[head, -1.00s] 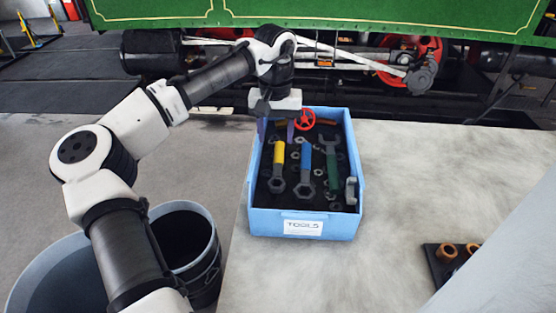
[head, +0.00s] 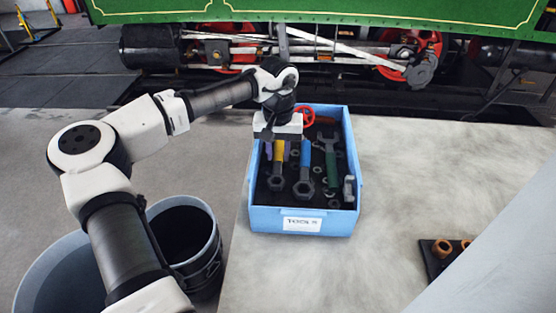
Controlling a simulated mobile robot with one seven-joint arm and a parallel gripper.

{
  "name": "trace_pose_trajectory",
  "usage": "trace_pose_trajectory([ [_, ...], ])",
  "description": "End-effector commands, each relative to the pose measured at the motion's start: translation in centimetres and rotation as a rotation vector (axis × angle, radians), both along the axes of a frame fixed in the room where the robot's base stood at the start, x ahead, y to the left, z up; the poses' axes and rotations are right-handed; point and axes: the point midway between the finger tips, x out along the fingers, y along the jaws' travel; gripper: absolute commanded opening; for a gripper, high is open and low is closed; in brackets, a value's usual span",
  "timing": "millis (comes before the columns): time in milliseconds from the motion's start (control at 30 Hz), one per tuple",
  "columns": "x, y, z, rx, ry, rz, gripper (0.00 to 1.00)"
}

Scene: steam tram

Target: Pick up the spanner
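Three spanners lie in a blue toolbox (head: 262,217) labelled TOOLS in the head view. One has a yellow handle (head: 279,154) and a dark ring end towards me. One has a blue handle (head: 305,156) and a similar ring end. The third has a green handle (head: 331,166) and an open jaw at its far end. My gripper (head: 280,150) points down into the left part of the box, over the yellow handle. Its purple fingers are apart, either side of that handle in the picture; contact cannot be seen. The gripper body hides the yellow handle's far end.
A red handwheel (head: 305,116) sits at the back of the box, and several nuts lie around the spanners. A grey clamp-like part (head: 349,188) is at the right wall. A dark bucket (head: 185,245) stands left of the pale worktop (head: 420,170), which is clear beside the box.

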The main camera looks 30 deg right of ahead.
Motion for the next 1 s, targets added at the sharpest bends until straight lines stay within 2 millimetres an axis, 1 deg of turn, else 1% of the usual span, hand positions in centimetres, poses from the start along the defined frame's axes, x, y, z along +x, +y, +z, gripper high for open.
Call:
trace_pose_trajectory([
  [33,0.0,0.0,0.0,0.000,0.000,0.000,0.21],
  [200,0.0,0.0,0.0,0.000,0.000,0.000,0.00],
  [500,0.0,0.0,0.2,-0.001,-0.001,0.000,0.00],
  [667,0.0,-0.1,1.3,-0.002,-0.001,0.000,0.00],
  [767,0.0,-0.1,2.7,-0.003,-0.001,0.001,0.00],
  [867,0.0,-0.1,5.0,-0.005,-0.003,0.001,0.00],
  [1000,0.0,-0.1,9.1,-0.004,-0.001,0.001,0.00],
])
